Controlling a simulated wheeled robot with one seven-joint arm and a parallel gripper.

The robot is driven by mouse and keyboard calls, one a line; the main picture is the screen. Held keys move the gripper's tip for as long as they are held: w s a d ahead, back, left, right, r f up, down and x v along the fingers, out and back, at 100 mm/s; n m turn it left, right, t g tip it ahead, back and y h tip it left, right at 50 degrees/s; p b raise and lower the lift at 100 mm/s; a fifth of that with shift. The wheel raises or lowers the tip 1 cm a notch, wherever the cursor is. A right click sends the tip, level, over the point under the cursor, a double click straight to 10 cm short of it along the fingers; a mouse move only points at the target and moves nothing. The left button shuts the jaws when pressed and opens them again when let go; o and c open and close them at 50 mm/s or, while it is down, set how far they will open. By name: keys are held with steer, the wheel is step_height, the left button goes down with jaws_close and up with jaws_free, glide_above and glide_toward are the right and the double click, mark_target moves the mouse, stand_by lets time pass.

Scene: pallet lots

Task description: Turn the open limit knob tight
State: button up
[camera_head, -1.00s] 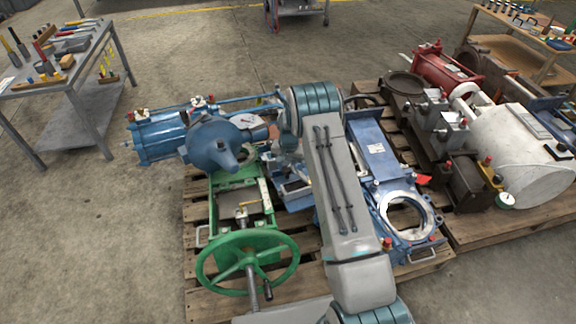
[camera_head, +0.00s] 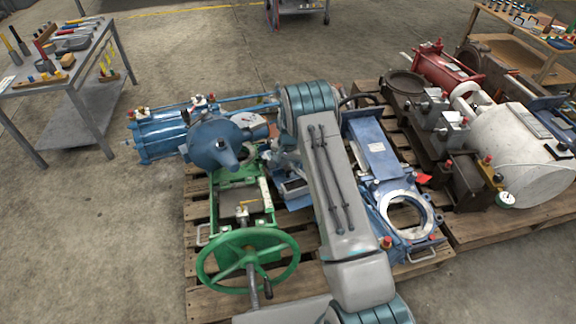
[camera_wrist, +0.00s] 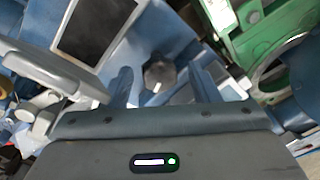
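The open limit knob appears to be the round dark grey knob (camera_wrist: 159,76) with a white mark, on a blue housing (camera_wrist: 185,28) in the wrist view. I cannot read a label on it. My gripper (camera_wrist: 162,82) is open, with one finger on each side of the knob and a visible gap to each. I cannot tell how far the fingertips reach along it. In the head view my arm largely hides the gripper and the knob. The blue actuator housing (camera_head: 292,191) shows there beside the arm.
A green valve with a handwheel (camera_head: 248,262) stands left of my arm, and a blue gate valve (camera_head: 402,214) right of it, on a wooden pallet (camera_head: 198,304). A blue cylinder (camera_head: 160,136) lies behind. A dark screen (camera_wrist: 95,30) is near the knob. Open floor lies left.

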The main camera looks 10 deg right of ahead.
mark_target(289, 168)
step_height(289, 168, up, 14)
steer(key=p, duration=0.4)
steer(key=shift+s+d, duration=0.2)
steer(key=shift+s, duration=0.05)
steer(key=shift+f, duration=0.1)
